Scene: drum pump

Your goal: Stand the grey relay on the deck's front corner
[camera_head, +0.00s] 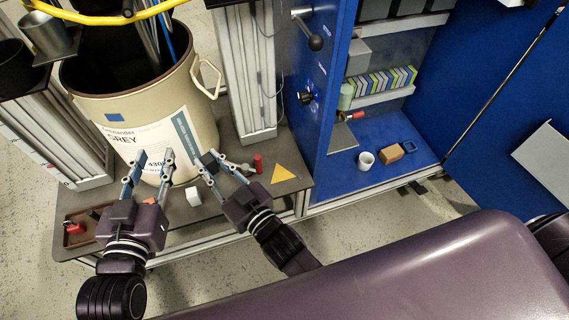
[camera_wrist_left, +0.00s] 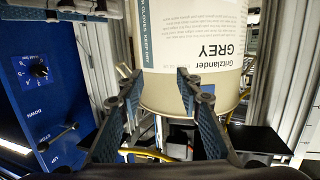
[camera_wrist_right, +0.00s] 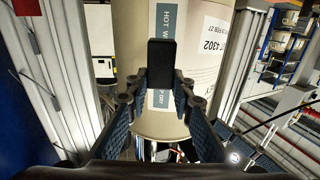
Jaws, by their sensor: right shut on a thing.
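The relay, a dark grey block (camera_head: 208,158), is held upright between the fingertips of my right gripper (camera_head: 210,162). It also shows in the right wrist view (camera_wrist_right: 161,65), standing up past the fingertips in front of the drum. The grey-brown deck (camera_head: 235,205) lies under the drum, and a yellow triangle (camera_head: 284,174) marks its front right corner. The relay is to the left of this triangle and appears above the deck. My left gripper (camera_head: 153,164) is open and empty in front of the drum label; its spread fingers also show in the left wrist view (camera_wrist_left: 158,82).
The large beige drum (camera_head: 112,108) stands on the deck behind both grippers. A red piece (camera_head: 258,163) stands near the triangle. A blue cabinet (camera_head: 335,188) bounds the deck's right side.

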